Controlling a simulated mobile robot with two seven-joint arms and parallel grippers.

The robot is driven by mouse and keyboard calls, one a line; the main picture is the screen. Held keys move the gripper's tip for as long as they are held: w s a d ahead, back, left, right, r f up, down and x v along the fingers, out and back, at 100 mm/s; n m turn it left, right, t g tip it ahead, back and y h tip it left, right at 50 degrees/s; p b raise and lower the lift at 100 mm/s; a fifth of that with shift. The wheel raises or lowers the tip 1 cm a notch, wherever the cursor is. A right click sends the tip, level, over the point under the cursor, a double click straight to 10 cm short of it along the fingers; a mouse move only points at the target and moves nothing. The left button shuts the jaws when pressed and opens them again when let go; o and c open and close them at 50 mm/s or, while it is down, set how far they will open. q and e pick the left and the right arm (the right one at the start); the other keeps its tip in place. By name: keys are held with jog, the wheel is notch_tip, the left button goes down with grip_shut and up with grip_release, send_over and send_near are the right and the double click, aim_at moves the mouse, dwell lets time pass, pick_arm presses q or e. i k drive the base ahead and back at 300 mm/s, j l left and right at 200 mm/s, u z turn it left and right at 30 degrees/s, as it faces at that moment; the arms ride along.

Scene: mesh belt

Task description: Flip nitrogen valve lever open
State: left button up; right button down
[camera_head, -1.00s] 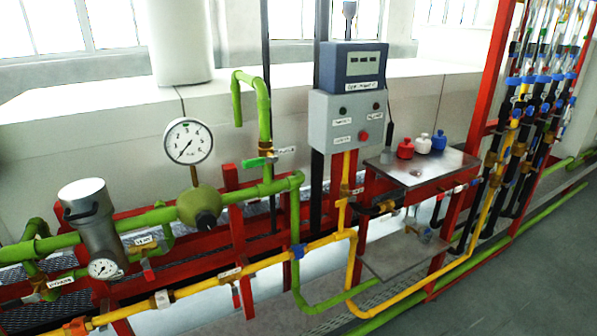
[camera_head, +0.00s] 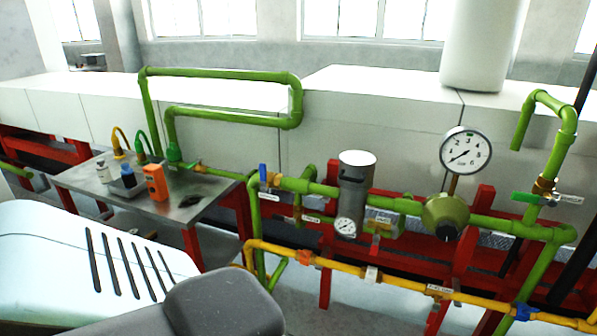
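Several small valves sit on the green and yellow pipes. A blue lever (camera_head: 263,174) stands upright on a valve at the left end of the green pipe (camera_head: 313,187), near the grey table. A green lever (camera_head: 525,197) lies about level on a valve at the right, beside a white label (camera_head: 570,199). The labels are too small to read, so I cannot tell which lever is the nitrogen one. Neither gripper is in view. A white and grey part of my own body fills the lower left and hides what is behind it.
A metal table (camera_head: 212,184) at left holds an orange device (camera_head: 155,183) and small bottles. A round gauge (camera_head: 465,151), a grey cylinder (camera_head: 354,185) and a yellow pipe (camera_head: 340,267) run along the red frame. White block casings stand behind.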

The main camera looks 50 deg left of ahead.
aim_at(262, 166)
jog(key=u, duration=1.9)
